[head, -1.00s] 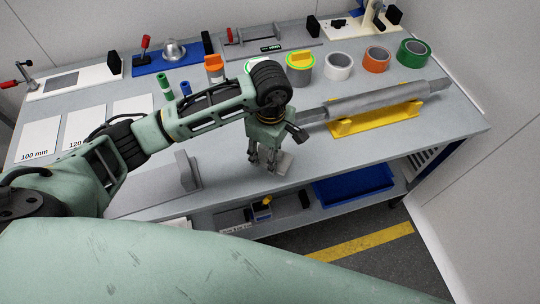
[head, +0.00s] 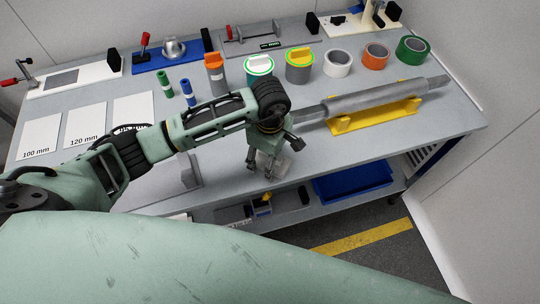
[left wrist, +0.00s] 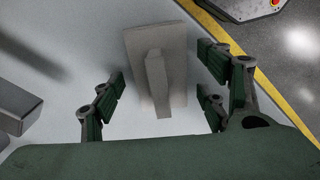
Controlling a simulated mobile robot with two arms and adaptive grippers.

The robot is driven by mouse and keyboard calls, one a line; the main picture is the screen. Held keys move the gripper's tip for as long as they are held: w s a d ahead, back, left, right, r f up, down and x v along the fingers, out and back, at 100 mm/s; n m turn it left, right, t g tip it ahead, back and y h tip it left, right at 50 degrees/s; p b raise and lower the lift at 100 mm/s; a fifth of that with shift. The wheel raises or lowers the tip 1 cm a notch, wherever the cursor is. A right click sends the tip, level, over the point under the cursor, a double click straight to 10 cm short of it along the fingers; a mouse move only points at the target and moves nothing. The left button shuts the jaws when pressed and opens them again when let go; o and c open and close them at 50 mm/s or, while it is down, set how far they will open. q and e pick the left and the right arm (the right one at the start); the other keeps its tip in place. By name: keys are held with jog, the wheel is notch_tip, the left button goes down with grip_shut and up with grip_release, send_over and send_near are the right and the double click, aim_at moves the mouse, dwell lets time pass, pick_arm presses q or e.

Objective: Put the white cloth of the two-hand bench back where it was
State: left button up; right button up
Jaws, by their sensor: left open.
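A pale, flat rectangular piece with a raised ridge, which looks like the folded white cloth (left wrist: 154,35), lies on the bench near its front edge. In the head view it is mostly hidden behind my left gripper (head: 262,170). My left gripper is open above it. In the left wrist view the fingers (left wrist: 160,88) stand apart on both sides of the ridge, not touching it. My right gripper is in neither view.
A grey bracket (head: 189,170) stands left of my left gripper. A yellow cradle (head: 375,118) holds a grey shaft (head: 365,98) to the right. Tape rolls and cylinders line the back. A blue tray (head: 350,182) is on the shelf below. White cards (head: 85,125) lie at left.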

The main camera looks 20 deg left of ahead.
pick_arm(q)
jog(key=shift+r, duration=0.1)
jog(key=shift+r, duration=0.2)
notch_tip(320, 180, up, 11)
jog(key=b, duration=0.2)
jog(key=shift+f+b, duration=0.2)
jog(key=shift+b, duration=0.1)
jog(key=shift+r, duration=0.55)
